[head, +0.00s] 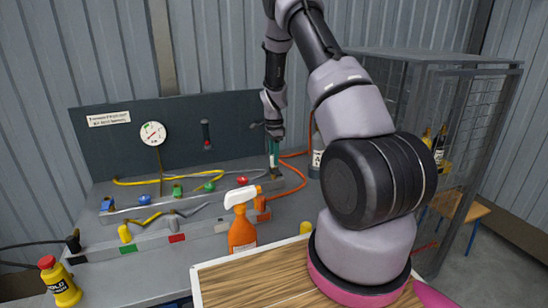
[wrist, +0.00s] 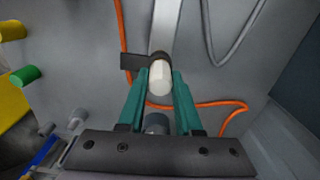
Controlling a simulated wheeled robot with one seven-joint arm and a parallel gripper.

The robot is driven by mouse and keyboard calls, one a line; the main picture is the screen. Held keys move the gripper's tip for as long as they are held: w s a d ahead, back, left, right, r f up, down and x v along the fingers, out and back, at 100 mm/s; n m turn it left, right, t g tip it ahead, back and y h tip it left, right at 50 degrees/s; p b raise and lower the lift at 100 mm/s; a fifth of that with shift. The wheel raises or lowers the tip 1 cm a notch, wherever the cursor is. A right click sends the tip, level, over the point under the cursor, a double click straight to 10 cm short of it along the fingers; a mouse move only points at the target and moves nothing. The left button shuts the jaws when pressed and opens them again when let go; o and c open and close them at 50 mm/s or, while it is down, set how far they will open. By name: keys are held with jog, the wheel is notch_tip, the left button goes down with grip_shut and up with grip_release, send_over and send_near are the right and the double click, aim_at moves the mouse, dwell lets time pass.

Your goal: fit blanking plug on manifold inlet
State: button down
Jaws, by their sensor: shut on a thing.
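My gripper (head: 273,152) points down at the right end of the rear rail, which I take as the manifold (head: 200,199). In the wrist view its teal fingers (wrist: 160,80) are shut on a pale, rounded piece, apparently the blanking plug (wrist: 160,77). A dark collar with a flat tab to the left (wrist: 133,62) shows at the far end of the plug. I cannot tell whether the plug is seated or just above an inlet. A grey round part (wrist: 157,123) shows between the fingers, closer to the palm. In the head view the fingers mostly hide the plug.
An orange hose (head: 297,178) curls beside the gripper. An orange spray bottle (head: 242,232) stands in front of the rails. Coloured fittings sit along both rails. A yellow bottle (head: 61,283) is front left, a mesh cage (head: 485,120) right.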

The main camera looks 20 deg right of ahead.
jog(key=c, duration=0.5)
grip_release()
jog(key=s+a+r+n+t, duration=0.1)
jog(key=s+a+r+n, duration=0.15)
jog(key=r, duration=0.95)
jog(key=s+a+r+n+t, duration=0.1)
jog(key=s+r, duration=0.2)
jog(key=r, duration=0.9)
jog(key=s+a+r+n+t+y, duration=0.1)
jog(key=s+a+r+n+t, duration=0.15)
jog(key=s+r, duration=0.5)
jog(key=s+a+r+n+t+y, duration=0.1)
jog(key=s+a+r+n, duration=0.15)
jog(key=s+r, duration=0.5)
jog(key=s+n, duration=0.1)
jog(key=s, duration=0.3)
jog(key=s+a+n+t, duration=0.1)
jog(key=s+n, duration=0.1)
jog(key=s, duration=0.2)
jog(key=s+n, duration=0.2)
jog(key=s, duration=0.2)
jog(key=shift+a+f+t, duration=0.2)
jog(key=shift+a+t, duration=0.15)
jog(key=shift+a, duration=0.05)
